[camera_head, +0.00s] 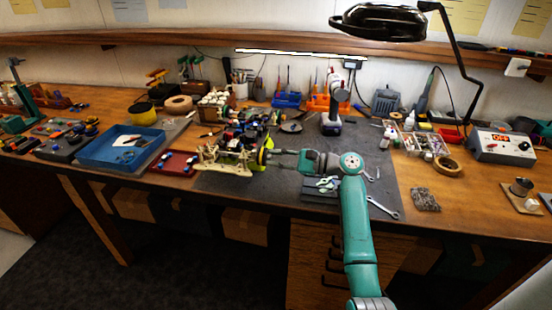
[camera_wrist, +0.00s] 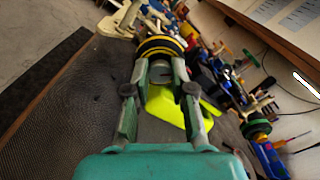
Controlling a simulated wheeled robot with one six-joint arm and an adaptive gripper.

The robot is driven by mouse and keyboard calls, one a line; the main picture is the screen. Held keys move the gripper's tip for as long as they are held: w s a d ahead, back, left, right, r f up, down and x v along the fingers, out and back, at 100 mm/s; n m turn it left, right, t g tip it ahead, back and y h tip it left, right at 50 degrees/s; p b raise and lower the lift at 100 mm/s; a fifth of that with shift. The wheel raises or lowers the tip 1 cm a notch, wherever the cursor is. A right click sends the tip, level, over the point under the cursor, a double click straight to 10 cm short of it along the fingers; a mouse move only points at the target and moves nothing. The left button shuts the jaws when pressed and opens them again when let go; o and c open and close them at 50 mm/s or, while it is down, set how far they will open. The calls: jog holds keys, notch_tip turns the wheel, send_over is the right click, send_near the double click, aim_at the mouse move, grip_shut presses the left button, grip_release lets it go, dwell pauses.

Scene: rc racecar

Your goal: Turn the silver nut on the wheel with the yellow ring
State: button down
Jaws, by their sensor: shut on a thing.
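The wheel with the yellow ring (camera_head: 262,156) stands on the car, which lies on the dark mat of the bench. In the wrist view the wheel (camera_wrist: 160,46) is black with yellow bands, straight ahead of my gripper (camera_wrist: 162,76). The silver nut (camera_wrist: 160,71) shows between my fingertips as a round grey end at the wheel's centre. My gripper is shut on it, with a finger on each side. In the head view my gripper (camera_head: 275,153) reaches the wheel from the right. The nut is too small to make out there.
A yellow-green part (camera_wrist: 172,108) lies below the wheel in the wrist view. A wrench (camera_head: 383,208) lies on the mat at the right. A blue tray (camera_head: 90,155) is far left.

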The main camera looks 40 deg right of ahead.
jog(key=n, duration=0.5)
jog(key=shift+f, duration=0.1)
jog(key=shift+n, duration=2.4)
jog(key=c, duration=1)
grip_release()
jog(key=shift+o, duration=0.2)
jog(key=shift+s, duration=0.1)
jog(key=v, duration=1.1)
jog(key=shift+s+d, duration=0.3)
jog(key=shift+s, duration=0.1)
